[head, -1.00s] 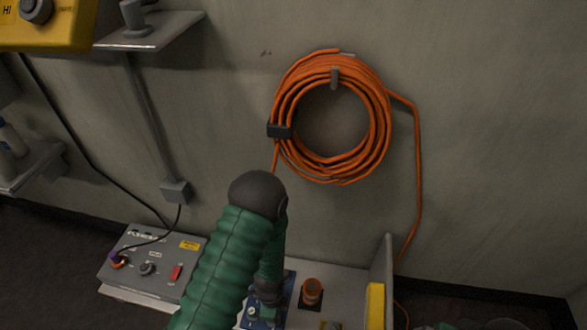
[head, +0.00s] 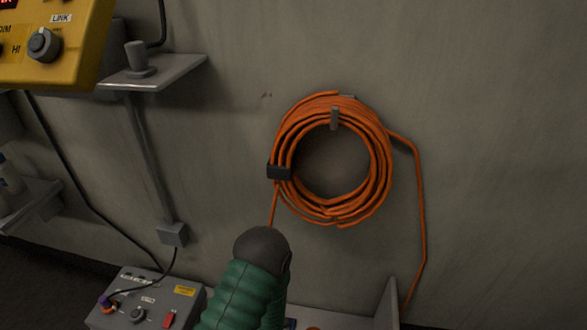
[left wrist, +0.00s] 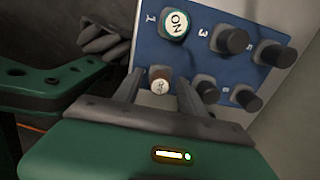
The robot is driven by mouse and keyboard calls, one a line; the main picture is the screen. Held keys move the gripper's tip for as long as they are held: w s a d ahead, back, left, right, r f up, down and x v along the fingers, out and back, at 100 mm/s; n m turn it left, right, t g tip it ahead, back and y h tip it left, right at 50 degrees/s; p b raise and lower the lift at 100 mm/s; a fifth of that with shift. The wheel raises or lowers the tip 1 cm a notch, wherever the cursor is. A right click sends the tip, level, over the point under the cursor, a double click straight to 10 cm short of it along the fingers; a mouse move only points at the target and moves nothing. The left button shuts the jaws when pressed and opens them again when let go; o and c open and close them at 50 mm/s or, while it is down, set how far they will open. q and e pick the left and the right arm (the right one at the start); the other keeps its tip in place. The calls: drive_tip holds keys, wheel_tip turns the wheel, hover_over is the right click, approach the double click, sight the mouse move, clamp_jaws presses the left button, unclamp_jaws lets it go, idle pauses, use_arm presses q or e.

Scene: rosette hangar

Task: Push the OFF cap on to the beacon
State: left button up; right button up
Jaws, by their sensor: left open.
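In the left wrist view a small round cap (left wrist: 160,75) with a brown rim and pale face stands at the lower left of a blue panel (left wrist: 200,55). Its lettering is small and looks like OFF. My left gripper (left wrist: 158,95) is open, with one finger on each side of this cap; I cannot tell whether they touch it. A white cap marked ON with a green rim (left wrist: 177,25) sits above it, by the number 1. I cannot identify the beacon for sure. My left gripper is out of sight in the head view, and my right gripper is not in view.
Several dark knobs (left wrist: 233,40) stand on the panel right of the caps. In the head view, a grey control box (head: 150,300) is lower left and a yellow box (head: 75,45) upper left. An orange cable coil (head: 383,165) hangs on the wall.

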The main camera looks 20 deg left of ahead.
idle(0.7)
use_arm(q)
drive_tip(key=shift+p, duration=0.35)
drive_tip(key=shift+c, duration=0.2)
clamp_jaws()
drive_tip(key=shift+r, duration=0.15)
idle(1.0)
drive_tip(key=shift+r+p, duration=2.9)
drive_tip(key=shift+p, duration=0.3)
